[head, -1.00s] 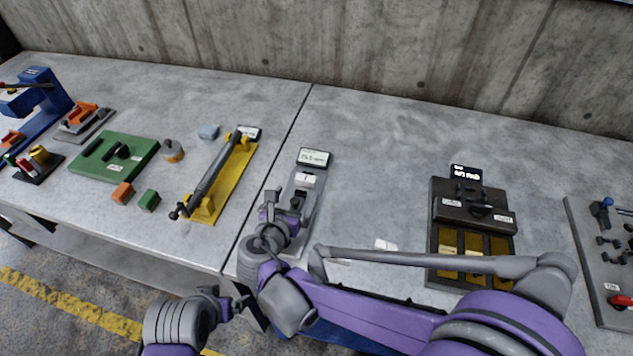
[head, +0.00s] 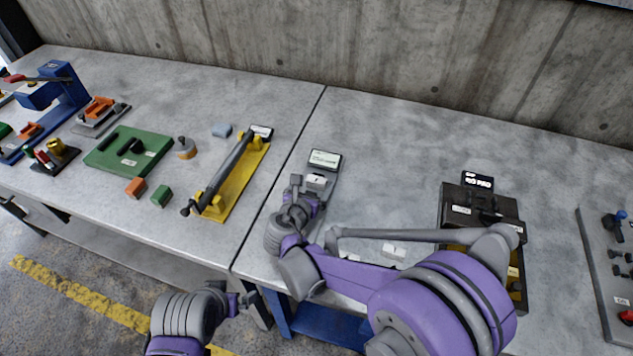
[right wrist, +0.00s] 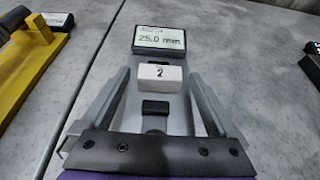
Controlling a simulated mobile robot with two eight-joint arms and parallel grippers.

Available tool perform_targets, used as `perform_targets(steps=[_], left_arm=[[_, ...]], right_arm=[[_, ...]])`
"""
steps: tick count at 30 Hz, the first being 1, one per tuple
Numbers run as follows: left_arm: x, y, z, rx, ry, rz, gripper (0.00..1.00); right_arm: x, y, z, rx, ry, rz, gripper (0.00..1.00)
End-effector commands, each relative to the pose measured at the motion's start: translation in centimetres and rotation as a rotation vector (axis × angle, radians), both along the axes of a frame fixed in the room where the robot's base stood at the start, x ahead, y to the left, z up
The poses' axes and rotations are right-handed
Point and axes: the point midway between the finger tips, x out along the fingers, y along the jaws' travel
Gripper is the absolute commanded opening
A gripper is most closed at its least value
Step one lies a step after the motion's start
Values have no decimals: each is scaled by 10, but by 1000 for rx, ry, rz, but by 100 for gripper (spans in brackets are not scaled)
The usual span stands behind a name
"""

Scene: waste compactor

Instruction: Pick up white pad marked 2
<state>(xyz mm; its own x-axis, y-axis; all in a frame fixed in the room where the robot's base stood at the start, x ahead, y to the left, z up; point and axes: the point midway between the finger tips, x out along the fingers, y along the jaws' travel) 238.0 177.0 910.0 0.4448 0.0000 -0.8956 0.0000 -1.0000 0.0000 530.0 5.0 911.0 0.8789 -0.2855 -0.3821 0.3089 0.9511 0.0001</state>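The white pad marked 2 (right wrist: 160,78) sits on a grey gauge stand (right wrist: 164,112), in front of a display reading 25.0 mm (right wrist: 160,38). In the head view the pad (head: 316,181) shows just beyond my right gripper (head: 308,194). In the right wrist view my right gripper (right wrist: 160,76) is open. Its fingertips lie to the left and right of the pad, with a small gap on each side. My left gripper (head: 241,300) hangs in front of the table, away from the pad; its opening is unclear.
A yellow fixture with a grey bar (head: 232,180) lies left of the gauge. Another white block (head: 394,250) lies right, behind my right arm. A black box (head: 478,203) stands farther right.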

Motion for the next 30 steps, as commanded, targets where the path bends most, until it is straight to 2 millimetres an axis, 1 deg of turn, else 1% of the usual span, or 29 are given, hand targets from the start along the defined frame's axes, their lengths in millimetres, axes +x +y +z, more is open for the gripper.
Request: perform_targets(steps=[1, 2, 3, 8, 12, 13, 19, 22, 26, 30], left_arm=[[0, 0, 0, 0, 0, 0, 99], [0, 0, 0, 0, 0, 0, 99], [0, 0, 0, 0, 0, 0, 99], [0, 0, 0, 0, 0, 0, 99], [0, 0, 0, 0, 0, 0, 99], [0, 0, 0, 0, 0, 0, 99], [0, 0, 0, 0, 0, 0, 99], [0, 0, 1, 0, 0, 0, 99], [1, 0, 3, 0, -2, 0, 99], [2, 0, 6, 0, -3, 0, 99]], right_arm=[[0, 0, 0, 0, 0, 0, 84], [0, 0, 0, 0, 0, 0, 78], [0, 0, 0, 0, 0, 0, 71], [0, 0, 0, 0, 0, 0, 42], [0, 0, 0, 0, 0, 0, 17], [0, 0, 0, 0, 0, 0, 12], [0, 0, 1, 0, 0, 0, 12], [0, 0, 7, 0, 0, 0, 12], [-1, 0, 28, 0, 0, 0, 12], [-1, 0, 58, 0, 0, 1, 12]])
